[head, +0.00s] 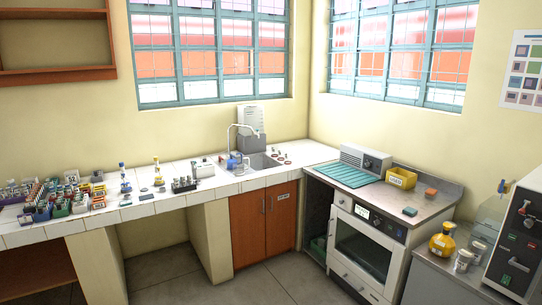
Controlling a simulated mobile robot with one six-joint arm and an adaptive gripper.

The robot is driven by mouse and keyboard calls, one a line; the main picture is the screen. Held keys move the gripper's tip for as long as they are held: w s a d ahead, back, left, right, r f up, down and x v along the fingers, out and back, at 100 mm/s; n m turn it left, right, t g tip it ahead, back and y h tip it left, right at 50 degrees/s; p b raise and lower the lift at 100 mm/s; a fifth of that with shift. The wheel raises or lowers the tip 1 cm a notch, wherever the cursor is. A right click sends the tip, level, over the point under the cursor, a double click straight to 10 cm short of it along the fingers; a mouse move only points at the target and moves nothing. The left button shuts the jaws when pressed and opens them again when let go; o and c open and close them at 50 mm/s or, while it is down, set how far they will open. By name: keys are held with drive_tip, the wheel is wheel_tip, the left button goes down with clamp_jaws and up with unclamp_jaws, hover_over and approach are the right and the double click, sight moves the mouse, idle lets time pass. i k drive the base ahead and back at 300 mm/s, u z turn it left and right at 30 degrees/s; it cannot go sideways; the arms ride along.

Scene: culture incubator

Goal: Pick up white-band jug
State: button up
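I cannot tell for sure which vessel is the white-band jug. A yellow round-bodied vessel (441,244) with a paler patch on its front stands upright on the grey counter at the right. Two small pale cylindrical containers, one in front (463,261) and one behind (479,250), stand close to its right. A small bluish jug-like vessel (244,165) stands by the sink, and its details are too small to read. My gripper is not in view.
A dark-fronted box (518,245) with knobs stands right of the yellow vessel. The oven (364,245) adjoins that grey counter, with a yellow bin (401,178) on top. The tiled bench (160,200) is crowded at the left with racks and bottles. The floor (255,290) is clear.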

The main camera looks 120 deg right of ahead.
sight(238, 161)
drive_tip(key=z, duration=0.4)
drive_tip(key=k, duration=0.45)
drive_tip(key=z, duration=0.9)
drive_tip(key=k, duration=0.9)
drive_tip(key=z, duration=0.9)
drive_tip(key=i, duration=0.6)
drive_tip(key=z, duration=1)
drive_tip(key=i, duration=0.55)
drive_tip(key=z, duration=0.85)
drive_tip(key=i, duration=1.8)
drive_tip(key=z, duration=0.1)
